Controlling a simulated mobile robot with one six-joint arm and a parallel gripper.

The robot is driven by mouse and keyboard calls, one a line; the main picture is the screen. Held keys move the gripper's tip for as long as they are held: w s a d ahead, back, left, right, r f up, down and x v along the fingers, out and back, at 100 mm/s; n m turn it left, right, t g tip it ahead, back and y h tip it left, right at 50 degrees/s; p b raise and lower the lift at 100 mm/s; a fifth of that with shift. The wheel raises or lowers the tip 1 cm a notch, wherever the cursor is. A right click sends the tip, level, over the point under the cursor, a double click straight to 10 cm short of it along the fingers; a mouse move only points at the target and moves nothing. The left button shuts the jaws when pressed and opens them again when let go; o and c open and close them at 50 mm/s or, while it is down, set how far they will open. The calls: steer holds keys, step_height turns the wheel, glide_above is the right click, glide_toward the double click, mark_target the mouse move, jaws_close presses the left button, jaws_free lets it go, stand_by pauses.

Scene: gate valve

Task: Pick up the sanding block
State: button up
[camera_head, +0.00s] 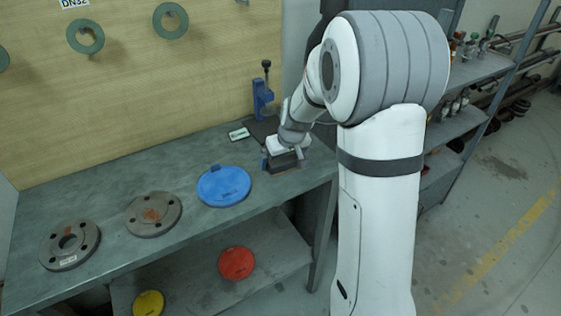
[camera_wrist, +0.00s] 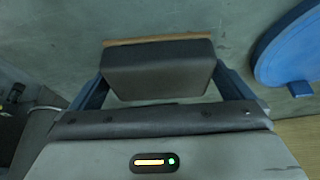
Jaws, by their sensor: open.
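The sanding block (camera_wrist: 158,68) is a dark grey block with a thin tan layer along its far edge, in the wrist view. It lies between the two blue-grey fingers of my gripper (camera_wrist: 160,92), one finger on each side. The fingers are open; a small gap seems to show beside the block. In the head view my gripper (camera_head: 282,163) is low at the right end of the workbench (camera_head: 110,190), over the dark block (camera_head: 284,159), which it partly hides.
A blue disc (camera_head: 223,187) lies just left of my gripper. Two grey flanges (camera_head: 153,214) lie further left. A blue stand (camera_head: 262,96) and a small pale item (camera_head: 239,134) are behind. A lower shelf (camera_head: 275,250) holds red (camera_head: 237,263) and yellow (camera_head: 148,304) discs.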

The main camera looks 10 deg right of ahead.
steer(key=shift+c, duration=0.3)
steer(key=c, duration=0.7)
steer(key=shift+r, duration=0.1)
steer(key=shift+c, duration=0.2)
step_height(320, 180, up, 10)
steer(key=o, duration=0.6)
steer(key=shift+c, duration=2)
